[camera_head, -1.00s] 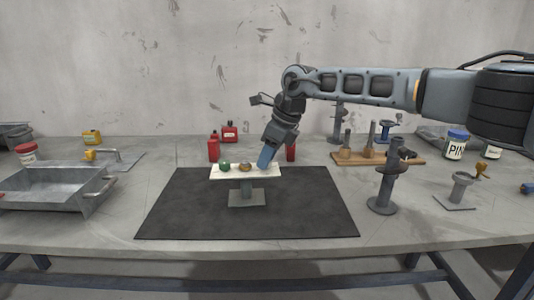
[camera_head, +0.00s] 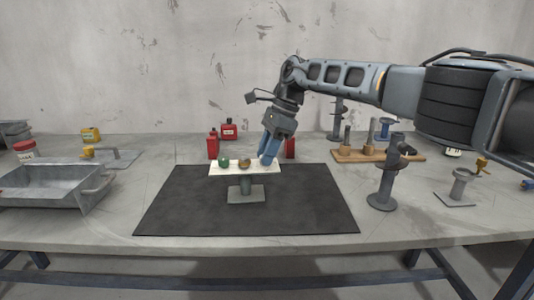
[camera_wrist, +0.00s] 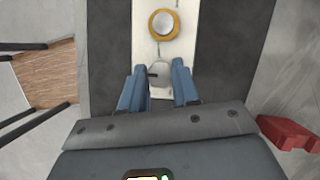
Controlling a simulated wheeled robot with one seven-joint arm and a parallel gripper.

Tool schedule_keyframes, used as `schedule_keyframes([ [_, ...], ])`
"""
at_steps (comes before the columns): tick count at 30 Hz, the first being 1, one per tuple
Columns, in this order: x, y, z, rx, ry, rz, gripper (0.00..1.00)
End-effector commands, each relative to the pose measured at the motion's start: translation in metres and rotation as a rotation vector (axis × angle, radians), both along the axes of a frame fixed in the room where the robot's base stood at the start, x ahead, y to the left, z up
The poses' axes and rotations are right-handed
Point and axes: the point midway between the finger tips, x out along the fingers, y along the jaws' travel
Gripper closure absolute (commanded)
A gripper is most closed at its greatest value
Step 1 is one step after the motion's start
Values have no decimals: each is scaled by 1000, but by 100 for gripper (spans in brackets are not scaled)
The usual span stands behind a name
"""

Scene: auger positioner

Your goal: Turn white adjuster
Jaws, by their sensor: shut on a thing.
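A pale board (camera_head: 216,170) stands on a grey post with a square foot (camera_head: 246,196). A green knob (camera_head: 224,162) sits at its left, and a brass-yellow knob (camera_head: 244,163) sits near the middle; the yellow one also shows in the wrist view (camera_wrist: 164,25). The white adjuster (camera_wrist: 159,72) is a round white knob with a small grey tab, on the board nearest my gripper. My gripper (camera_head: 266,161) reaches down to the board's right end. In the wrist view, its blue fingers (camera_wrist: 159,85) are shut on the white adjuster, one at each side. The fingers hide it in the head view.
A dark mat (camera_head: 180,210) lies under the stand with bare room around it. Red bottles (camera_head: 212,147) stand behind the board. A metal tray (camera_head: 50,198) is at left. A wooden rack (camera_head: 375,157) and an auger stand (camera_head: 382,200) are at right.

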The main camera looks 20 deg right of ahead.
Motion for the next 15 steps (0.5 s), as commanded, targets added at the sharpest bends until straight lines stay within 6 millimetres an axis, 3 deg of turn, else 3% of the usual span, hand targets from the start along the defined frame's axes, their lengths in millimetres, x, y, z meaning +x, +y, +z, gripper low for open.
schedule_keyframes([
  [14, 0, 0, 0, 0, 0, 15, 100],
  [15, 0, 0, 0, 0, 0, 15, 68],
])
